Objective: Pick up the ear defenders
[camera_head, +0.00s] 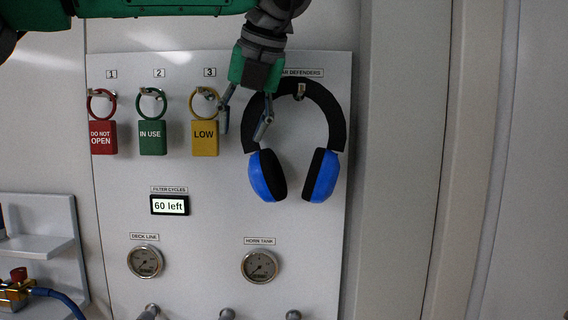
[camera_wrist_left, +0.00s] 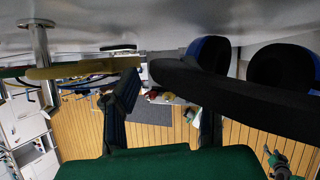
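The ear defenders (camera_head: 323,108), with a black headband and two blue cups with black pads, hang from a hook on the wall panel. In the left wrist view the headband (camera_wrist_left: 235,96) runs in from the right, with the cups behind it. My left gripper (camera_head: 243,127) is open at the left side of the headband, pointing down. Its right finger overlaps the band in the head view. In the left wrist view the band crosses the right finger and its end shows between the fingers (camera_wrist_left: 165,105). I cannot tell whether they touch.
Left of the gripper hang a yellow LOW tag (camera_head: 204,138), a green IN USE tag (camera_head: 152,138) and a red DO NOT OPEN tag (camera_head: 103,138). The yellow one is close to the left finger. Two gauges (camera_head: 259,266) sit lower on the panel (camera_head: 205,225).

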